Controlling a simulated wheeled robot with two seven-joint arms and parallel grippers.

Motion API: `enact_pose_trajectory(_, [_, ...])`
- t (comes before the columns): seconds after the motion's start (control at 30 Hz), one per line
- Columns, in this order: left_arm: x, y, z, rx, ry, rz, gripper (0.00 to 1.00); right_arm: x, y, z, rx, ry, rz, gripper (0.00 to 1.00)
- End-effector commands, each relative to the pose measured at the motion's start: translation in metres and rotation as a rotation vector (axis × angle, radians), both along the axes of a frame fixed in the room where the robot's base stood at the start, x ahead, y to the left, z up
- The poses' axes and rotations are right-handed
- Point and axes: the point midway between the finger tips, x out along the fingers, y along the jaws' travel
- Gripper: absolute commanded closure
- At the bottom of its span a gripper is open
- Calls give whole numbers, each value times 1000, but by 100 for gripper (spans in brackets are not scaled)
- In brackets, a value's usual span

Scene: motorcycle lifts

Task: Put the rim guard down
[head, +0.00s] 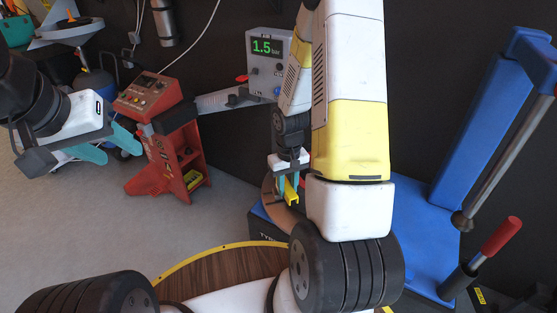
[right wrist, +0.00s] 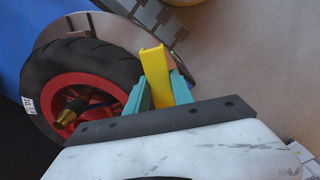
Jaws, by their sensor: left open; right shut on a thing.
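The rim guard (right wrist: 155,72) is a yellow channel-shaped piece. In the right wrist view it sticks out from between the teal fingers of my right gripper (right wrist: 160,92), which is shut on it. In the head view the rim guard (head: 291,190) hangs below my right gripper (head: 287,182), partly hidden by my arm. In the wrist view it appears beside a black tyre on a red rim (right wrist: 78,100); whether they touch I cannot tell. My left gripper (head: 112,146) is open and empty at the left of the head view, in front of a red machine.
A grey round plate (right wrist: 118,32) lies behind the wheel. The red machine (head: 170,140) and a grey gauge box reading 1.5 bar (head: 265,62) stand at the back. A blue machine (head: 490,130) with a red-handled lever (head: 495,240) is at right.

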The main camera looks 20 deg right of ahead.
Motion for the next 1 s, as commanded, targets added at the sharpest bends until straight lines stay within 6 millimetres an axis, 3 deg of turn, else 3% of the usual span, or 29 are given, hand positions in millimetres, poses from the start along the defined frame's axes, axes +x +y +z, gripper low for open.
enact_pose_trajectory(0.2, [0,0,0,0,0,0,51,52,-31,-6,1,-1,-6,100])
enact_pose_trajectory(0.4, [0,0,0,0,0,0,51,84,-49,-10,1,0,-3,100])
enact_pose_trajectory(0.67, [0,0,0,0,0,0,51,100,-58,-12,1,1,-3,100])
enact_pose_trajectory(0.83, [0,0,0,0,0,0,51,97,-57,-41,1,5,-1,100])
enact_pose_trajectory(1.0, [0,0,0,0,0,0,51,99,-57,-46,0,0,-3,100])
